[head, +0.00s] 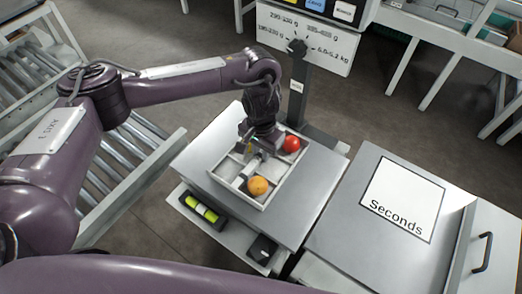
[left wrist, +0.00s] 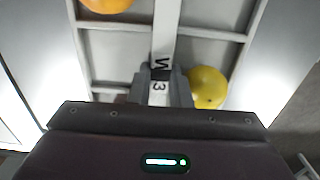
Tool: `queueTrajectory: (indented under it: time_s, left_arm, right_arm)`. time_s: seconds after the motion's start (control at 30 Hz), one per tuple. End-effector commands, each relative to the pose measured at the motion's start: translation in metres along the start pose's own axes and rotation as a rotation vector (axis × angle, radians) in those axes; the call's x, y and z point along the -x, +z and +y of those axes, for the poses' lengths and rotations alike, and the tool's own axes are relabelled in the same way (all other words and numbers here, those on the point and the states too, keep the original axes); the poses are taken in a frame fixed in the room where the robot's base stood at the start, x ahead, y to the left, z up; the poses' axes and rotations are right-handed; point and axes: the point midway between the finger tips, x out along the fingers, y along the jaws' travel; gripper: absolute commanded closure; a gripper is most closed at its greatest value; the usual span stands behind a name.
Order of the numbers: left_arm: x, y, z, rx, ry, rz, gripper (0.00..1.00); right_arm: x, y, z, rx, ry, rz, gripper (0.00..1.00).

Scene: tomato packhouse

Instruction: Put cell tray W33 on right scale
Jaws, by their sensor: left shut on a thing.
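The cell tray W33 (head: 287,175) is a pale, shallow tray with dividers and a central bar. It is at or just above the bare metal plate of a scale (head: 318,172); I cannot tell if they touch. My left gripper (head: 250,158) is shut on the central bar, which shows in the left wrist view (left wrist: 166,30) with its label partly hidden by the fingers. A red tomato (head: 291,144) and an orange one (head: 257,186) sit in cells. A yellow tomato (left wrist: 207,87) shows in the left wrist view. My right gripper is not in view.
A grey surface with a "Seconds" sign (head: 402,198) and a black handle (head: 482,252) is at the right. The scale's post (head: 297,95) with a weight-range board (head: 300,40) stands behind the plate. A roller conveyor (head: 125,170) is at the left.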

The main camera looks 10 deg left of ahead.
Motion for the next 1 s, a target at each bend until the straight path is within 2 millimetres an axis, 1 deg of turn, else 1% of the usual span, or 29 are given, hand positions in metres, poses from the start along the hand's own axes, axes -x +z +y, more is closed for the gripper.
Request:
queueTrajectory:
  time_s: [0.47, 0.5, 0.67, 0.87, 0.97, 1.0]
  left_arm:
    - [-0.0048, -0.0003, 0.0003, 0.000, 0.001, 0.001, 1.00]
    - [-0.0049, -0.0005, 0.0002, 0.000, 0.001, 0.001, 0.79]
    - [-0.0049, -0.0003, 0.0001, 0.000, 0.001, 0.001, 0.58]
    - [-0.0051, -0.0002, -0.0001, 0.000, 0.000, 0.000, 0.57]
    - [-0.0056, 0.0002, -0.0002, 0.000, 0.000, -0.001, 0.69]
    - [-0.0055, 0.0002, -0.0002, 0.000, 0.000, -0.001, 0.72]
  right_arm:
    - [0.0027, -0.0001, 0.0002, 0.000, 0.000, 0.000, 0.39]
    - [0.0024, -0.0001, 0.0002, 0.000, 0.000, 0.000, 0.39]
    - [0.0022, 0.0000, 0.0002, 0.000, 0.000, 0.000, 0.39]
    - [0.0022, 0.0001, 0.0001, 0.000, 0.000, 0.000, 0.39]
    - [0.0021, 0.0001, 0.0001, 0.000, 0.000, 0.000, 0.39]
    - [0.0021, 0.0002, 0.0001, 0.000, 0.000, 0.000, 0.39]
